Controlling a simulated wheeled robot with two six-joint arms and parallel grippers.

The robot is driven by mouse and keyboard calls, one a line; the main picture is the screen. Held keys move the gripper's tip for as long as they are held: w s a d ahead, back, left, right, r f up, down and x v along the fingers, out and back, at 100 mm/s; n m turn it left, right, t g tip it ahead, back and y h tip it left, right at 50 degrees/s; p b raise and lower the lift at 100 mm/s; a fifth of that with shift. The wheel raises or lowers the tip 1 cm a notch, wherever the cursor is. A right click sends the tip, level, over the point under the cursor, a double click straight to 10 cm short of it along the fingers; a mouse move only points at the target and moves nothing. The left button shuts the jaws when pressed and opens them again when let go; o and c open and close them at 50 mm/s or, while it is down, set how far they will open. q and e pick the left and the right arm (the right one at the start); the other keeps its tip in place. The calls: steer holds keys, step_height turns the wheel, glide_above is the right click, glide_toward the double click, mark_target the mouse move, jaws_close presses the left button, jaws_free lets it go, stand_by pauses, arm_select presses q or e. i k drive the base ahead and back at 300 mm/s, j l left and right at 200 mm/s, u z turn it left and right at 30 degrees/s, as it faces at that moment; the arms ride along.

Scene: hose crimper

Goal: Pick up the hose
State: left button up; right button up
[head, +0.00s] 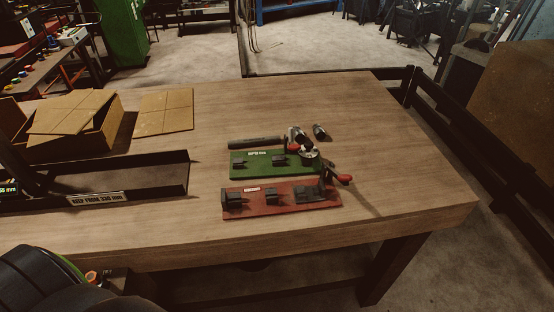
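The hose appears to be the dark grey-green cylinder (256,142) lying flat on the table, just behind the green fixture board (240,170). A short dark cylindrical piece (320,131) lies apart from it to the right. A metal crimping tool (303,146) with a red-tipped handle stands at the right end of the green board. A red fixture board (257,209) with dark blocks and a red-knobbed lever lies in front. A dark rounded part of my own arm shows at the lower left. Neither of my grippers can be made out.
A black frame (150,178) labelled with a length in mm stands on the table's left. The table (410,170) is clear at the right and back. A dark rail runs beyond its right edge.

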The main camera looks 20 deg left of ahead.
mark_target(269, 140)
steer(key=l+u, duration=0.15)
steer(key=u, duration=0.25)
steer(key=i+l+u, duration=0.1)
steer(key=u, duration=0.25)
